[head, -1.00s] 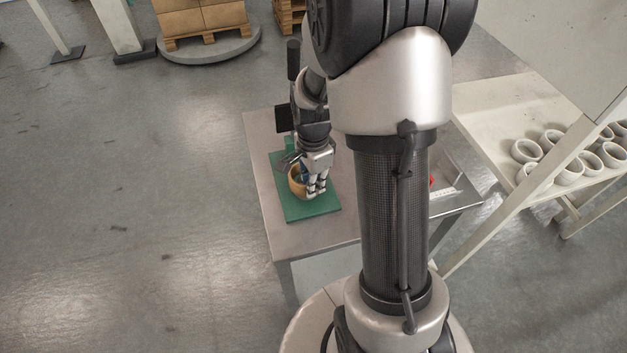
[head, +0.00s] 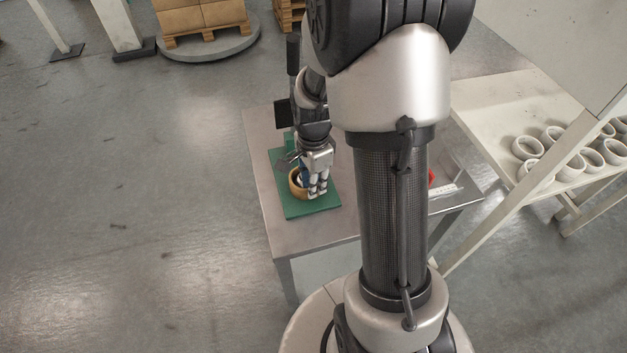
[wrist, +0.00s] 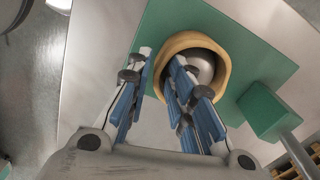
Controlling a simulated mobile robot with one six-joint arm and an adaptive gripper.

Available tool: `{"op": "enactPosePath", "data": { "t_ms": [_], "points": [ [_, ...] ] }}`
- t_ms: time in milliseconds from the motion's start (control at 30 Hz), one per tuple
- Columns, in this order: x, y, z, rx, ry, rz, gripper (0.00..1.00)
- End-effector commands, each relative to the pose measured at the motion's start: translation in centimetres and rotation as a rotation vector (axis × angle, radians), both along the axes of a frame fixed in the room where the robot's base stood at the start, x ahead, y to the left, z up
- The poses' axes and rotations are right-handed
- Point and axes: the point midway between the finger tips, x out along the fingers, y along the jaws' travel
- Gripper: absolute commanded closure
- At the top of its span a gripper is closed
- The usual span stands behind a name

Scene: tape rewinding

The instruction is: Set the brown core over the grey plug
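The brown core (head: 295,191) is an open ring at the green plate. It also shows in the wrist view (wrist: 226,75). The grey plug (wrist: 203,66) shows inside the core's opening, so the core stands around it. The core looks level and low on the plate; its lower edge is partly hidden. My gripper (head: 316,192) is at the core's near side. In the wrist view my gripper (wrist: 160,68) has blue-padded fingers on both sides of the core's wall, one side outside and one inside, with a visible gap, so it looks open.
The green plate (head: 312,209) lies on a metal table (head: 262,150). A green block with a post (wrist: 268,112) stands beside the core. A red item (head: 432,177) lies on the table's right. A shelf with several pale rings (head: 528,149) stands farther right.

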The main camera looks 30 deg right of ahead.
Motion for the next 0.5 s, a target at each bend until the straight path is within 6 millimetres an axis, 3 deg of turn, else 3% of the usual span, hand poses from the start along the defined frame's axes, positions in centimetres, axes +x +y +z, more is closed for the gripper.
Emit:
{"op": "enactPosePath", "data": {
  "t_ms": [100,500],
  "points": [
    [0.08,-0.01,-0.03,0.000,-0.002,0.000,0.66],
    [0.13,-0.03,0.52,-0.001,-0.004,0.000,0.65]
  ]
}}
